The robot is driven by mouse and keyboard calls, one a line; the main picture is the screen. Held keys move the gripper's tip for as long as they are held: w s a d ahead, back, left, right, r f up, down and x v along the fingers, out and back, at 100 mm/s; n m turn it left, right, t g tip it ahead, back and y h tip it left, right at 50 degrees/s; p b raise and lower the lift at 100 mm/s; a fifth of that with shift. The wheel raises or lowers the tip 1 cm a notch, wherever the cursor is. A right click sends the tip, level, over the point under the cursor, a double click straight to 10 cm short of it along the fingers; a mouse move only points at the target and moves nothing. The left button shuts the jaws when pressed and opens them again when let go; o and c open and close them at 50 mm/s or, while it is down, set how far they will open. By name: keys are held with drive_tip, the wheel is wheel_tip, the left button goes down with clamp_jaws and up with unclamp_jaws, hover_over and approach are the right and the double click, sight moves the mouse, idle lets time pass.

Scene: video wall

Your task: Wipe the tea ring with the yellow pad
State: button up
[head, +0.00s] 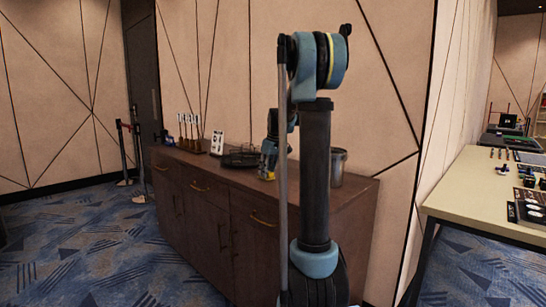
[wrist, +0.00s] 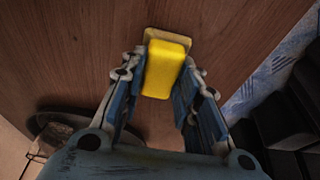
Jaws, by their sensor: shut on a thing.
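The yellow pad (wrist: 163,68) is between the fingers of my gripper (wrist: 168,60) in the wrist view. My gripper is shut on it, over the brown wood top of the sideboard (wrist: 90,45). A tan strip shows at the pad's far end. I cannot tell whether the pad touches the wood. No tea ring can be made out in either view.
On the sideboard (head: 195,190) stand a dark wire tray (head: 240,156), a white sign (head: 217,142), several slim gold-based items (head: 188,132) and a grey metal container (head: 337,166). A round dark dish (wrist: 60,125) is at lower left in the wrist view. A table (head: 470,195) stands right.

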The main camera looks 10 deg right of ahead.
drive_tip(key=shift+s+d, duration=0.55)
drive_tip(key=shift+s, duration=0.05)
drive_tip(key=shift+r, duration=3.95)
